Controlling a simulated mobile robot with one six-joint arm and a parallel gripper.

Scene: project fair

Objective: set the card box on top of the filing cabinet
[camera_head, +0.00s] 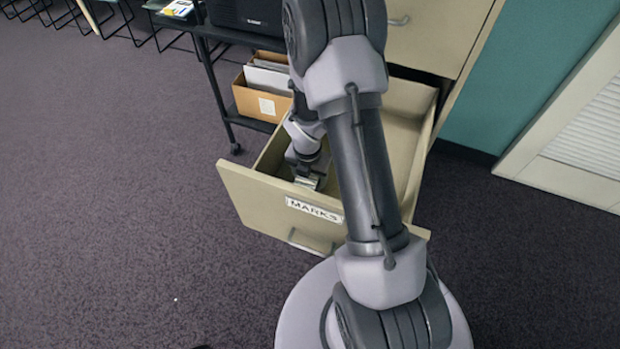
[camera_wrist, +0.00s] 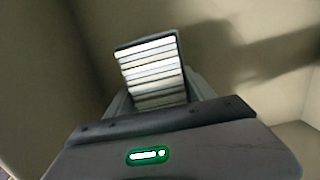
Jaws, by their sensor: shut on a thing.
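The card box (camera_wrist: 151,72) shows in the wrist view as a small dark-edged box packed with white cards. It also shows in the head view as a small pale shape (camera_head: 309,182) at the end of my arm. My gripper (camera_head: 306,176) is shut on it, inside the open drawer near its front left corner. I cannot tell whether the box touches the drawer floor. The beige filing cabinet (camera_head: 432,36) stands at the back; its top is out of view.
The open drawer (camera_head: 257,205), labelled MARKS, surrounds my gripper with its walls. My arm hides part of it. A dark cart (camera_head: 216,85) at left holds a cardboard file box (camera_head: 262,104) and a black device (camera_head: 245,14). Carpet at left is clear.

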